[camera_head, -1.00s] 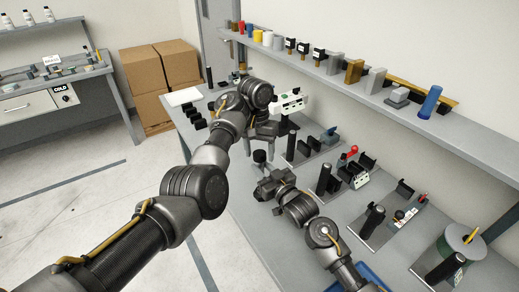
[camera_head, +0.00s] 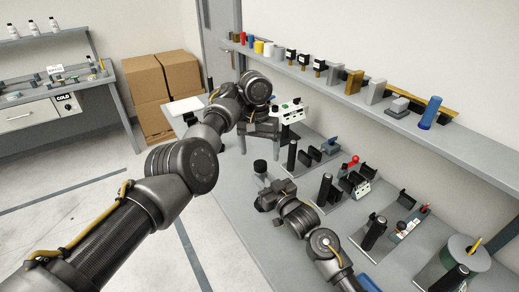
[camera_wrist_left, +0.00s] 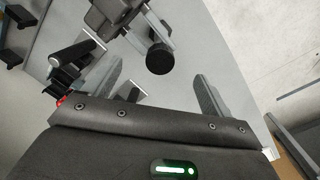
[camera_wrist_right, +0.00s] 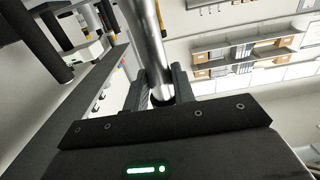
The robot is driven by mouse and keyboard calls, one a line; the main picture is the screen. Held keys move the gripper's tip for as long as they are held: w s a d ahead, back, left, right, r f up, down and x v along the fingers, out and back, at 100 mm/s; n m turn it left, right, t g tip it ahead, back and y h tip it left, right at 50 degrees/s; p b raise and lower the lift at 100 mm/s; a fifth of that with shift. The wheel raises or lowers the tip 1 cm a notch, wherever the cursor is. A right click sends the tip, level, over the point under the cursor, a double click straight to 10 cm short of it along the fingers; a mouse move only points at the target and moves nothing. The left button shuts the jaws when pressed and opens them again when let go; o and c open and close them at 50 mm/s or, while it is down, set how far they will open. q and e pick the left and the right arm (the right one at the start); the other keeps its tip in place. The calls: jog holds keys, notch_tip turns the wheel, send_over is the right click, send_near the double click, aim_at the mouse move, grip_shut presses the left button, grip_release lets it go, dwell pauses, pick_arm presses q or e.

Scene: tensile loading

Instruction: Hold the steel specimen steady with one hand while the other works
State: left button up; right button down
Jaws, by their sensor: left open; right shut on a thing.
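The steel specimen is a shiny metal rod (camera_wrist_right: 148,40) in the right wrist view, standing between my right fingers. My right gripper (camera_wrist_right: 160,92) is shut on it. In the head view that gripper (camera_head: 265,194) is low over the bench, below a dark round cap (camera_head: 260,166). My left gripper (camera_head: 259,143) is open and empty, just above and behind the cap. In the left wrist view the cap (camera_wrist_left: 159,58) shows between and beyond the spread left fingers (camera_wrist_left: 158,92), not visibly touched. Whether the cap belongs to the specimen I cannot tell.
The grey bench (camera_head: 225,190) holds several black posts (camera_head: 325,188) and fixtures to the right of my grippers. A white device (camera_head: 290,112) stands behind the left gripper. A wall shelf (camera_head: 350,95) carries small blocks and cylinders. Cardboard boxes (camera_head: 145,80) are stacked beyond the bench.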

pick_arm(q)
jog(key=shift+r, duration=0.15)
pick_arm(e)
jog(key=shift+f, duration=0.1)
pick_arm(q)
notch_tip(320, 180, up, 12)
jog(key=shift+w+a, duration=0.35)
jog(key=shift+w, duration=0.05)
pick_arm(e)
jog(key=c, duration=1.1)
grip_release()
pick_arm(q)
jog(key=shift+f, duration=0.2)
jog(key=shift+r, duration=0.1)
pick_arm(e)
jog(key=shift+s+d, duration=0.1)
jog(key=shift+s, duration=0.1)
pick_arm(q)
notch_tip(320, 180, up, 6)
jog(key=p, duration=0.6)
pick_arm(e)
jog(key=shift+v, duration=5.15)
